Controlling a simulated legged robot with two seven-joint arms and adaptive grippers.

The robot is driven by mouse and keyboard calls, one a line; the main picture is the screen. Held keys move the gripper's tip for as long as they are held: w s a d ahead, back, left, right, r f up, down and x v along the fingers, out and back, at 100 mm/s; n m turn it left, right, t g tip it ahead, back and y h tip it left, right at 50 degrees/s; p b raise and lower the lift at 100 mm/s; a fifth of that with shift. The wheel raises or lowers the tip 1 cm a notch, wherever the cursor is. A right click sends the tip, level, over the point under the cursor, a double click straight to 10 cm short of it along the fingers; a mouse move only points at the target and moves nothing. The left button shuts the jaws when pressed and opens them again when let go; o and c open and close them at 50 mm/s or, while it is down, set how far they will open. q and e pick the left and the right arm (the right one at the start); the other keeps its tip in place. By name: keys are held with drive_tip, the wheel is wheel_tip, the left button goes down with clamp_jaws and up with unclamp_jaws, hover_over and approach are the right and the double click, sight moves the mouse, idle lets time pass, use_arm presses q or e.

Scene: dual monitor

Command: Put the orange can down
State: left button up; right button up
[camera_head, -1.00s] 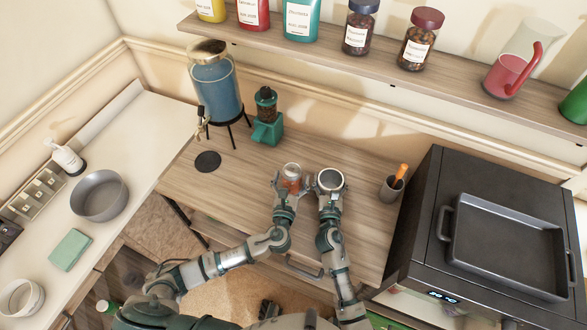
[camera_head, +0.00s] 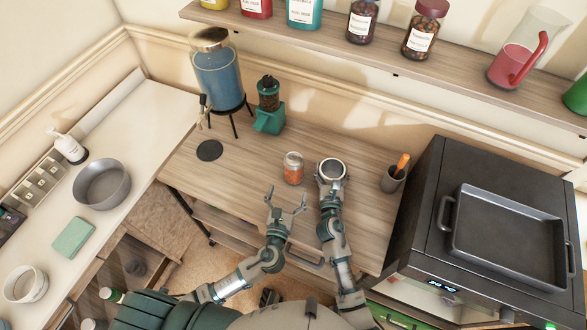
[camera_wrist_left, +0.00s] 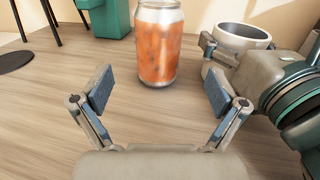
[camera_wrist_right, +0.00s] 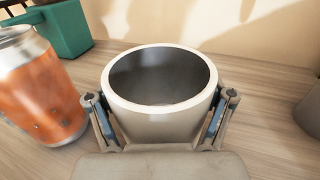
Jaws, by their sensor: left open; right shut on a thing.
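The orange can (camera_head: 293,168) stands upright on the wooden table (camera_head: 250,160). In the left wrist view the can (camera_wrist_left: 158,45) is ahead of and apart from my left gripper (camera_wrist_left: 158,92). My left gripper (camera_head: 286,200) is open and empty, just in front of the can in the head view. My right gripper (camera_head: 331,184) is shut on a white cup (camera_head: 332,170), to the right of the can. In the right wrist view the cup (camera_wrist_right: 160,125) sits between the fingers and looks empty. The orange can (camera_wrist_right: 40,90) is at the left there, near the cup.
A green grinder (camera_head: 268,108) and a blue drink dispenser (camera_head: 218,75) stand at the back left. A grey utensil cup (camera_head: 392,179) and a black oven (camera_head: 430,200) are on the right.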

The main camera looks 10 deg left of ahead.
sight(294, 158)
use_arm(q)
drive_tip(key=w, duration=0.9)
drive_tip(key=shift+w+a, duration=0.2)
drive_tip(key=shift+w, duration=0.2)
drive_tip(key=c, duration=1.7)
wheel_tip(294, 158, up, 10)
drive_tip(key=shift+r, duration=0.1)
